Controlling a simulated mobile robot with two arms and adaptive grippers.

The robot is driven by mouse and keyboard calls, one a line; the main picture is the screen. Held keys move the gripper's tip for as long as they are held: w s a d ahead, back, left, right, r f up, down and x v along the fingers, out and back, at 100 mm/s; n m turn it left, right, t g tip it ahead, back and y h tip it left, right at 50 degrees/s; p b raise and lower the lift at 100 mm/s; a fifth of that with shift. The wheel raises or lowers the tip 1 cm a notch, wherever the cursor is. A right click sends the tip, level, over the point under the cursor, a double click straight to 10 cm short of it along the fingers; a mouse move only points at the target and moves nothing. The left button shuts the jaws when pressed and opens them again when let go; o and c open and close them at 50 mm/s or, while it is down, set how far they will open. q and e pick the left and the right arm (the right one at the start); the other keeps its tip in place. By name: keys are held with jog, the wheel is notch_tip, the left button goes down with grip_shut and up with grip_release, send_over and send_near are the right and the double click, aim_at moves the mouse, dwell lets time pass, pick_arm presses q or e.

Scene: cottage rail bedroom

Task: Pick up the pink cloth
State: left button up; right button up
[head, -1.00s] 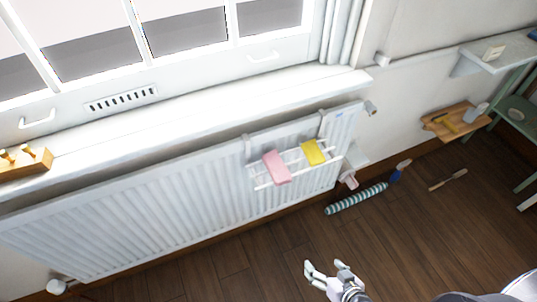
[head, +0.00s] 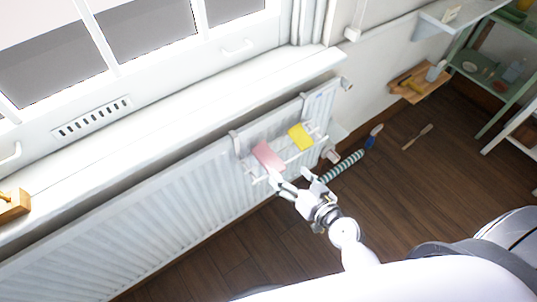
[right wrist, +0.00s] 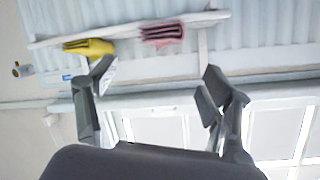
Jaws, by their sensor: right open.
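The pink cloth (head: 268,155) hangs over the bars of a white rack (head: 287,160) hooked on the radiator. It also shows in the right wrist view (right wrist: 162,33), hanging from a rail, beyond the fingers and between them in the picture. My right gripper (head: 292,180) is open and empty, just below and to the right of the pink cloth in the head view. Its two spread fingers also show in the right wrist view (right wrist: 155,88). No contact with the cloth shows. My left gripper is not in view.
A yellow cloth (head: 300,136) hangs beside the pink one on the rack. The white radiator (head: 150,232) runs under the windowsill (head: 170,120). A striped roll (head: 343,165), a blue brush (head: 374,136) and a wooden-handled tool (head: 417,137) lie on the floor to the right.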

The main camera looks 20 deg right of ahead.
aim_at(276, 161)
jog(key=p+x, duration=0.1)
jog(key=x, duration=0.7)
jog(key=shift+w+a+f, duration=0.1)
jog(key=shift+w+a, duration=0.05)
jog(key=shift+w, duration=0.05)
jog(key=shift+c, duration=0.4)
jog(key=shift+s, duration=0.1)
jog(key=c, duration=1.1)
